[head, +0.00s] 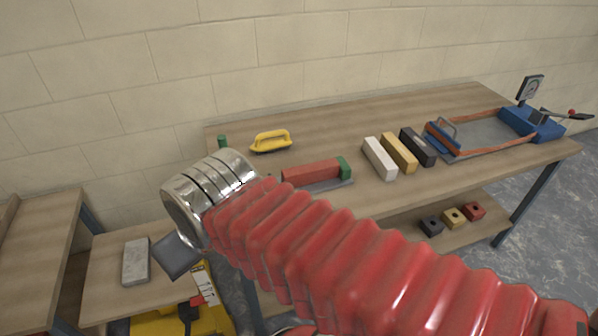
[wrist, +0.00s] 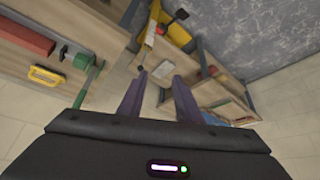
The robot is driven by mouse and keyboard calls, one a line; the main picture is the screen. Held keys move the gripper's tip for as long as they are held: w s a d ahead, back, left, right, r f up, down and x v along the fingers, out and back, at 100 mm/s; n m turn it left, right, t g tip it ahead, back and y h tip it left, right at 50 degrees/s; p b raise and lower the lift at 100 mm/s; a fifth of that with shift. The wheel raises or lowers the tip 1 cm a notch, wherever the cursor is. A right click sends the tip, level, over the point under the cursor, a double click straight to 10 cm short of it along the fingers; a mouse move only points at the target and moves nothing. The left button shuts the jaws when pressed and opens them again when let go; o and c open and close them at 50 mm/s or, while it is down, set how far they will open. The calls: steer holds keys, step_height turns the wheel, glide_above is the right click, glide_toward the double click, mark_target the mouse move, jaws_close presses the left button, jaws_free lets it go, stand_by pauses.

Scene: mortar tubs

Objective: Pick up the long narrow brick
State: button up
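A long red brick (head: 311,171) lies on the workbench between green end pieces of a holder; it also shows at the left edge of the wrist view (wrist: 22,34). White (head: 380,158), yellow (head: 399,152) and black (head: 417,146) bricks lie side by side to its right. A grey brick (head: 136,262) lies on the lower left table. In the wrist view my gripper (wrist: 158,88) is open, with its two dark fingers apart and nothing between them.
A yellow-handled float (head: 271,141) lies behind the red brick. A blue and orange tray-like device (head: 480,133) stands at the right end. Small holed blocks (head: 453,218) lie on the lower shelf. A yellow machine (head: 165,322) is on the floor below the left table.

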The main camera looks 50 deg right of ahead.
steer(key=shift+o, duration=0.2)
steer(key=shift+o, duration=1.4)
steer(key=shift+w+d+r, duration=0.15)
steer(key=o, duration=0.3)
steer(key=w+d+r+n, duration=0.1)
steer(key=w+d, duration=0.1)
steer(key=w+d+r+n+g, duration=0.1)
steer(key=w+d, duration=0.2)
steer(key=w+d+r+n+h, duration=0.1)
steer(key=w+d, duration=0.2)
steer(key=shift+w+d+r+g, duration=0.1)
steer(key=shift+r+g, duration=0.1)
steer(key=shift+g, duration=0.2)
steer(key=n+g+y, duration=0.1)
steer(key=n+g, duration=0.3)
steer(key=n, duration=0.5)
glide_above(311, 168)
step_height(311, 168, down, 12)
step_height(311, 168, down, 8)
steer(key=shift+f, duration=0.25)
